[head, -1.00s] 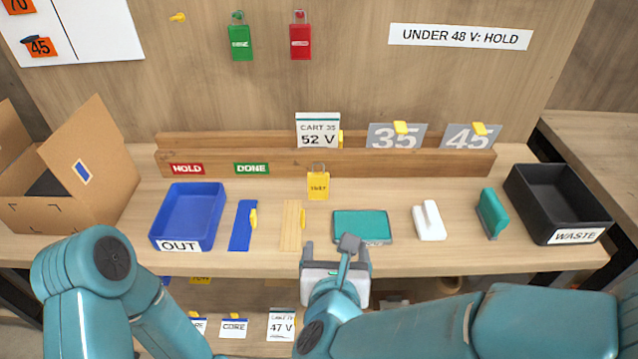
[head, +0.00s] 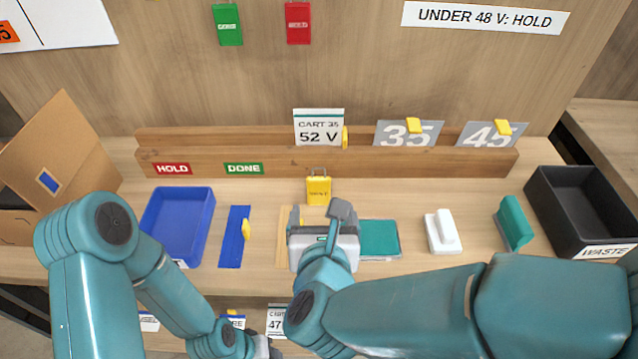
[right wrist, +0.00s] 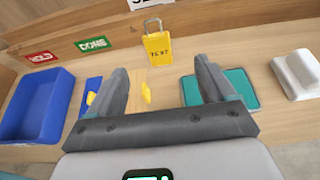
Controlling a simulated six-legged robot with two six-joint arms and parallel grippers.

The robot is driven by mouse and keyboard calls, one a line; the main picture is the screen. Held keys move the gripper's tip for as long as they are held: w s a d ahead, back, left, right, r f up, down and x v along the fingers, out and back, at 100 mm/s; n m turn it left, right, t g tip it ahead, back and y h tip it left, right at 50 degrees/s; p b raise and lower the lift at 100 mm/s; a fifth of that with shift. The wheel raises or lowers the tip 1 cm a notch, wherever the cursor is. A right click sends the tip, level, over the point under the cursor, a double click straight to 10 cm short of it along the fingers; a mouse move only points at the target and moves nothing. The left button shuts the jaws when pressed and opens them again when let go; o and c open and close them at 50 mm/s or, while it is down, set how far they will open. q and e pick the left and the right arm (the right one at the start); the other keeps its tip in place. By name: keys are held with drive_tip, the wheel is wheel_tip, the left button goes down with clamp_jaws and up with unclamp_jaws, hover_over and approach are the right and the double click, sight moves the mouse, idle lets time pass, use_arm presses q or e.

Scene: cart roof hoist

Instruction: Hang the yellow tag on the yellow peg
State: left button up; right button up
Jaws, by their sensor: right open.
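The yellow tag (head: 319,190), with dark lettering and a metal loop on top, stands upright against the front of the wooden rail. It also shows in the right wrist view (right wrist: 158,48), beyond the fingers. My right gripper (head: 318,214) is open and empty, just in front of the tag and not around it. In the right wrist view its two fingers (right wrist: 162,78) stand apart with the tag between and past their tips. The yellow peg on the back wall is at or beyond the top edge of the head view. My left gripper (head: 264,347) is low at the bottom edge, mostly hidden.
A green tag (head: 227,25) and a red tag (head: 298,23) hang on the wall. On the bench are a blue tray (head: 178,226), a blue strip (head: 234,237), a teal pad (head: 380,238), a white block (head: 442,232) and a black waste bin (head: 584,212). Cards stand in the rail.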

sight(319, 185)
drive_tip(key=p+x, duration=0.1)
drive_tip(key=x, duration=0.8)
drive_tip(key=shift+w+f, duration=0.35)
drive_tip(key=shift+w, duration=0.2)
drive_tip(key=x, duration=0.1)
drive_tip(key=p+x, duration=0.1)
drive_tip(key=x, duration=0.2)
drive_tip(key=shift+w+a+f, duration=0.15)
drive_tip(key=shift+w+a, duration=0.05)
drive_tip(key=shift+a, duration=0.15)
drive_tip(key=shift+w+f, duration=0.25)
drive_tip(key=shift+w, duration=0.15)
drive_tip(key=shift+s+r, duration=0.1)
drive_tip(key=shift+c, duration=0.9)
drive_tip(key=c, duration=0.9)
wheel_tip(319, 185, up, 20)
drive_tip(key=p, duration=0.3)
drive_tip(key=shift+c, duration=0.2)
